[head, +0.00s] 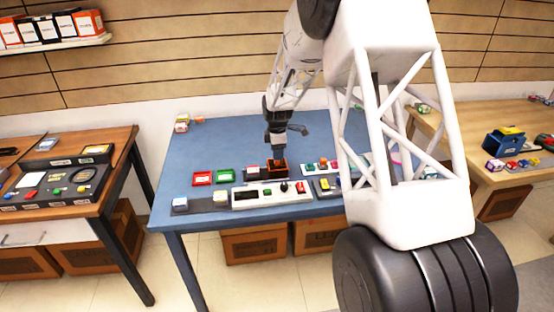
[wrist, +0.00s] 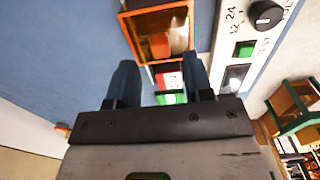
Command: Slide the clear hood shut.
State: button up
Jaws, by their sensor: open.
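An orange-framed box (wrist: 128,33) shows at the top of the wrist view. A clear pane seems to cover part of it, and an orange-and-white item shows inside; I cannot tell how far the hood is slid. In the head view the orange box (head: 277,168) stands on the blue table behind a white control panel. My gripper (wrist: 160,62) is open, with its two dark fingertips apart just short of the box's near orange edge. In the head view my gripper (head: 277,156) points down at the box and hides part of it.
A white panel (wrist: 232,38) with a black knob (wrist: 266,14) and a green button lies right of the box in the wrist view.

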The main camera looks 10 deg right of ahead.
aim_at(277, 166)
jog(key=shift+f, duration=1.9)
jog(key=shift+c, duration=0.5)
grip_shut()
